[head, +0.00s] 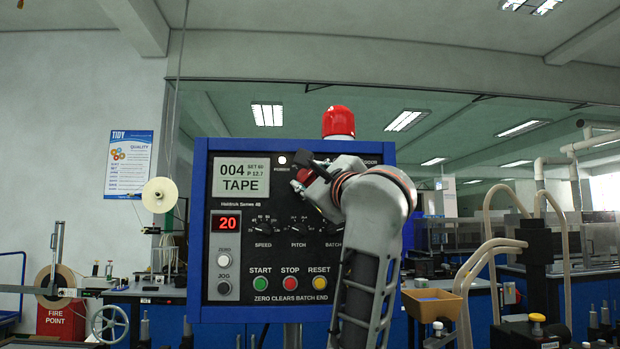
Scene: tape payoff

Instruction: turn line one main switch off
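The blue-framed control panel (232,300) faces me in the middle of the head view. No main switch can be made out clearly; my gripper and arm cover the panel's upper right. Whether the fingers are open or touch anything cannot be told.
The panel has a TAPE display (241,175), a red 20 readout (226,223), SPEED (263,228) and PITCH (298,228) knobs, and START (261,284), STOP (290,284) and RESET (319,284) buttons. A red beacon (338,121) stands above. A tan bin (431,305) is at right.

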